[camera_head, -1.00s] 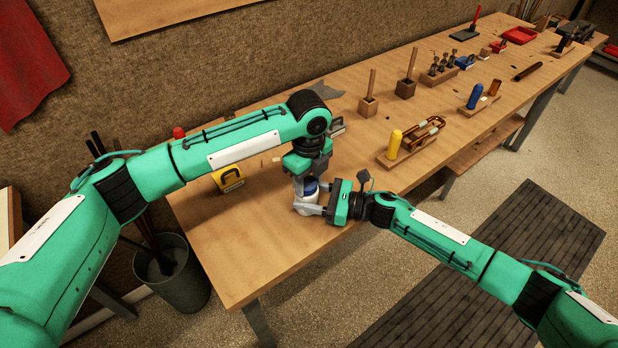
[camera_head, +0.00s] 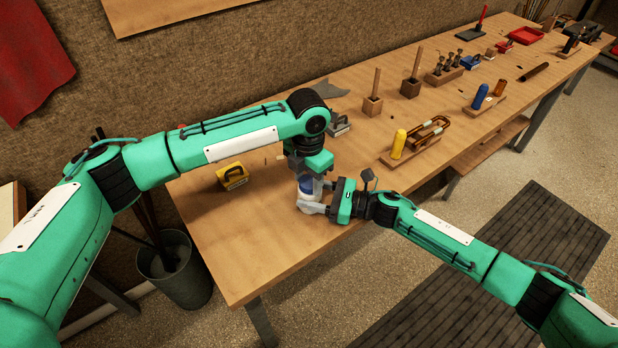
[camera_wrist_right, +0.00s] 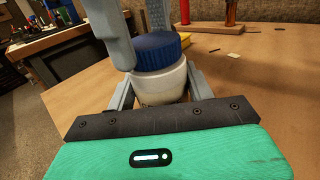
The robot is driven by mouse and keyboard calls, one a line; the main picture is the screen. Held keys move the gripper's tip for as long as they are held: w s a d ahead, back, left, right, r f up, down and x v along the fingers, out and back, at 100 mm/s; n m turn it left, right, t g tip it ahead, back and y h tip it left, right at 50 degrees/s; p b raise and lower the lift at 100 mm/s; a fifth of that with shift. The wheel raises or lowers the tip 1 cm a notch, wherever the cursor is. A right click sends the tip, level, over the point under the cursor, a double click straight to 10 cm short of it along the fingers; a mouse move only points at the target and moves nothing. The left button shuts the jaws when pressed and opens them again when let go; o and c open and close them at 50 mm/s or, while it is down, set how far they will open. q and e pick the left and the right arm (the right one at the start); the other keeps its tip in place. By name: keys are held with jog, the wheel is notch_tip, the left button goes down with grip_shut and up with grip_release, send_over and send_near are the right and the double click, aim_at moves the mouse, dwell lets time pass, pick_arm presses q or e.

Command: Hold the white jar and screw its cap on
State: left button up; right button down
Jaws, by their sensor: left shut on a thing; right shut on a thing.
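The white jar (camera_wrist_right: 160,84) stands upright on the bench between my right gripper's fingers, and it also shows in the head view (camera_head: 310,194). My right gripper (camera_head: 312,206) is shut on the jar body from the right. The blue ribbed cap (camera_wrist_right: 158,50) sits on top of the jar and looks about level. My left gripper (camera_head: 307,181) comes down from above and is shut on the cap, with grey fingers beside it. The fingers hide part of the cap, and the threads cannot be seen.
The wooden bench (camera_head: 255,240) is clear in front and to the left of the jar. A yellow block-like item (camera_head: 232,176) lies to the left. A rack with a yellow-handled tool (camera_head: 398,144) stands to the right. The bench's front edge is close to the jar.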

pick_arm(q)
jog(key=shift+w+r+m, duration=0.1)
jog(key=shift+m, duration=0.5)
jog(key=o, duration=0.9)
jog(key=shift+o, duration=0.2)
jog(key=shift+r, duration=2.2)
jog(key=shift+o, duration=0.3)
